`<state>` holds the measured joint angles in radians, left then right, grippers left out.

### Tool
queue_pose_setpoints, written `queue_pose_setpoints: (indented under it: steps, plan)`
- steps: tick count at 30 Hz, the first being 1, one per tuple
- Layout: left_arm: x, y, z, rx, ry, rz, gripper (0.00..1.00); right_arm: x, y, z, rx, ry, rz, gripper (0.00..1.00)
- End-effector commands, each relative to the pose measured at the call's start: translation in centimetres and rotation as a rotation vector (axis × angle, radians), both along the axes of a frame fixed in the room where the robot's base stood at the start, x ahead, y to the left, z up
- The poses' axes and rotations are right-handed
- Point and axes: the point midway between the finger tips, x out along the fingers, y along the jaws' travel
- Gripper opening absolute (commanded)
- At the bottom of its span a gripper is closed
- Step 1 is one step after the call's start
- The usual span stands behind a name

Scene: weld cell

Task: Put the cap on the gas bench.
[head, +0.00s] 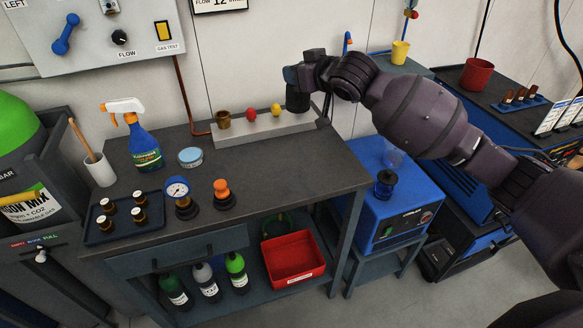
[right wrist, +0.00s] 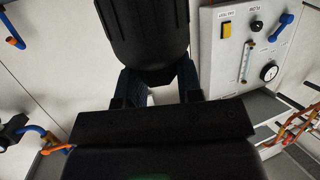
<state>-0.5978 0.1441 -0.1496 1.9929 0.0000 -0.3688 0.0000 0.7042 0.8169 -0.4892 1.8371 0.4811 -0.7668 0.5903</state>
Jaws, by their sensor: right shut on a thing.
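My right gripper (head: 297,84) reaches in from the right above the back right part of the gas bench (head: 285,165). It is shut on a black, round, cylindrical thing (head: 298,102), which I take to be the cap. In the right wrist view, the cap (right wrist: 145,28) is large and dark between the two fingers of the gripper (right wrist: 160,78). In the head view it hangs in front of the wall, close to the grey rack (head: 265,128) at the bench's back edge; I cannot tell if it touches. My left gripper is not in view.
The rack bears a brown cup (head: 224,119), a red piece (head: 251,114) and a yellow piece (head: 276,109). A gauge (head: 178,190), an orange-topped fitting (head: 222,192), a blue tin (head: 190,157), a spray bottle (head: 140,143) and a tray (head: 98,232) stand left. The bench's right half is clear.

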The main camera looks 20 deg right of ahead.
Motion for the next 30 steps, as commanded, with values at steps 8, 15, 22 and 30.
queue_pose_setpoints:
  steps: [8, 15, 22, 30]
  plan:
    - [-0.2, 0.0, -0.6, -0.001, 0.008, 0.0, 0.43, 0.1, 0.4, -2.2, 0.0, 0.007, 0.029, 0.08]
    - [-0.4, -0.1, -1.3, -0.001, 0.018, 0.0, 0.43, 0.1, 0.4, -7.5, 0.001, 0.009, 0.029, 0.08]
    - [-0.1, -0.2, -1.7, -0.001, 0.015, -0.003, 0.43, 0.0, 0.4, -12.2, 0.002, 0.008, 0.029, 0.08]
    - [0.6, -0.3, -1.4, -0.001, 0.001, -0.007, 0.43, 0.1, 0.3, -14.1, 0.0, 0.003, 0.028, 0.08]
